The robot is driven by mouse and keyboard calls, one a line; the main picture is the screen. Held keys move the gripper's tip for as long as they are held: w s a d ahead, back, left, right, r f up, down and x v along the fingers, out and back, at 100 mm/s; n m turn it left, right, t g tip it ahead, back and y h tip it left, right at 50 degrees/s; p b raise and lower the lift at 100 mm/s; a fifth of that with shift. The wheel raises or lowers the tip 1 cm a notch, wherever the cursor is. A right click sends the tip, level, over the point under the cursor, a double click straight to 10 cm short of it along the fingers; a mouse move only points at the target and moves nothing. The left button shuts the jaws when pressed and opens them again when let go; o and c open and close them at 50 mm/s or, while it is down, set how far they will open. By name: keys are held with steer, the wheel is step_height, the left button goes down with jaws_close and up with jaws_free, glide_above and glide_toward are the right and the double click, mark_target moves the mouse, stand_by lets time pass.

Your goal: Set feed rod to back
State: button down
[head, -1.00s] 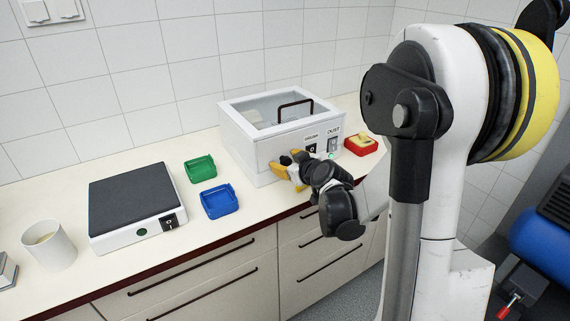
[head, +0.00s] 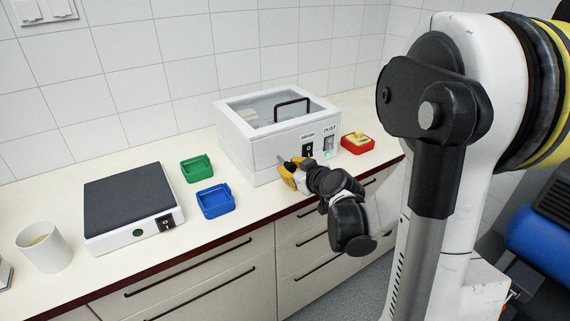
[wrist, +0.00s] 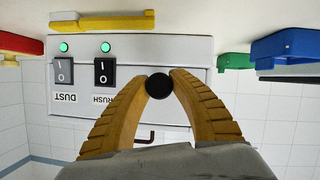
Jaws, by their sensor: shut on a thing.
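My gripper (head: 288,174) is at the front face of the white box machine (head: 253,155), left of its two switches. In the wrist view, which is upside down, its two yellow fingers (wrist: 160,78) close on the sides of a round black knob (wrist: 159,87), which looks like the end of the feed rod. The knob is seen end-on, so the rod's length and its depth in the box cannot be told. In the head view the fingers mostly hide it.
A red tray with yellow contents (head: 357,142) stands right of the machine. Green (head: 197,168) and blue (head: 215,201) trays lie to its left, then a dark-topped device (head: 130,200) and a white cup (head: 43,247). A yellow bar-like object (wrist: 102,21) lies before the machine.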

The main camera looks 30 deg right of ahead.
steer(key=c, duration=1.1)
jaws_free()
steer(key=shift+s, duration=0.15)
steer(key=shift+o, duration=0.2)
steer(key=shift+s+r, duration=0.1)
steer(key=v, duration=1.1)
steer(key=shift+s, duration=0.35)
steer(key=shift+a+r, duration=0.1)
steer(key=s+a+m+g, duration=0.1)
steer(key=s+a+g, duration=0.2)
steer(key=s+a, duration=0.3)
steer(key=s+a+f+m+g, duration=0.1)
steer(key=s+a+g, duration=0.2)
steer(key=s+a, duration=0.3)
steer(key=a, duration=0.5)
steer(key=shift+a+f+g+y, duration=0.3)
steer(key=shift+f+y, duration=0.05)
steer(key=shift+y, duration=0.05)
